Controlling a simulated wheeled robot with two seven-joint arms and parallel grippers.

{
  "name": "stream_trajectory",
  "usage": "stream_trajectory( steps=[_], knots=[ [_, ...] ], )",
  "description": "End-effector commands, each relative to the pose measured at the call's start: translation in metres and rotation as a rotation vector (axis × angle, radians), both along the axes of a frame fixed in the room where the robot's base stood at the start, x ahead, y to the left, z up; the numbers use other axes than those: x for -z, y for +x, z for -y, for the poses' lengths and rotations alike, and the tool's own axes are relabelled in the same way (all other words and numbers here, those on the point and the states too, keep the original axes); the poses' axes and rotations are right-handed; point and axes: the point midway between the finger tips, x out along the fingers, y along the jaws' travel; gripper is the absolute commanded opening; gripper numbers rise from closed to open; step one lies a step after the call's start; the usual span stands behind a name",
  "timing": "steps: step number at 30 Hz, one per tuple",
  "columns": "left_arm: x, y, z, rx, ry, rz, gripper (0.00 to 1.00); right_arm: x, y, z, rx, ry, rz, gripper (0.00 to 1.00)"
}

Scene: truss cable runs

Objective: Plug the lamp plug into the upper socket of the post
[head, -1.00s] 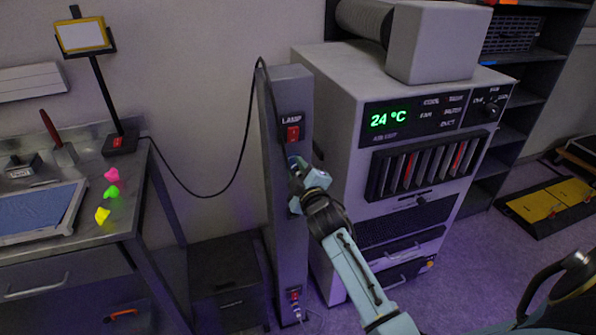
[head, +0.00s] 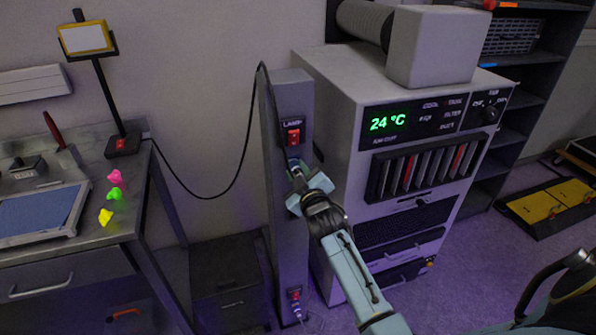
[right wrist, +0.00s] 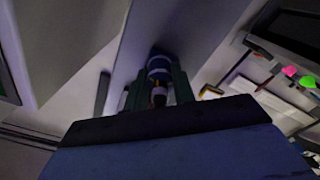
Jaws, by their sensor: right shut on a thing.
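The grey post (head: 288,235) stands in the middle of the head view, with a LAMP label and a red switch (head: 293,136) near its top. The upper socket (head: 292,163) is just below that switch and is partly covered by my right gripper (head: 302,178). In the right wrist view, my right gripper's fingers (right wrist: 158,95) are shut on the small lamp plug (right wrist: 159,97). A blue-ringed round part (right wrist: 158,66) lies directly beyond it against the post. I cannot tell whether the plug is seated. My left gripper is not in view.
A black cable (head: 225,190) sags from the lamp (head: 84,38) on the left bench (head: 100,245) to the post's top. A lower red switch (head: 294,295) is near the post's foot. A large grey cabinet (head: 340,90) stands close on the right.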

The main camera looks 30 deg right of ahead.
Motion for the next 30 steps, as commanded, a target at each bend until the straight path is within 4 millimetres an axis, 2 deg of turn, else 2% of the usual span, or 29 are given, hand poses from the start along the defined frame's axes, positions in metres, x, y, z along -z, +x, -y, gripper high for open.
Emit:
stream_trajectory(
  steps=[1, 6, 16, 24, 30],
  knots=[
    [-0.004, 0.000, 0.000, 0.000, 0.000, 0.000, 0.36, -0.005, 0.002, 0.001, 0.001, 0.043, 0.016, 0.02],
    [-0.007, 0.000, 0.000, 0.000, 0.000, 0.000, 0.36, -0.004, 0.002, 0.001, 0.001, 0.134, 0.038, 0.02],
    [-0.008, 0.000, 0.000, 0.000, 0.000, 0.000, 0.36, -0.006, 0.003, 0.001, 0.000, 0.163, 0.049, 0.02],
    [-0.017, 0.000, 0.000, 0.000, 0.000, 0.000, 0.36, -0.007, 0.004, 0.001, -0.001, 0.360, 0.098, 0.00],
    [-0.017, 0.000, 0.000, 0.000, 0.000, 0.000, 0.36, -0.007, 0.005, 0.002, -0.001, 0.371, 0.102, 0.00]
  ],
)
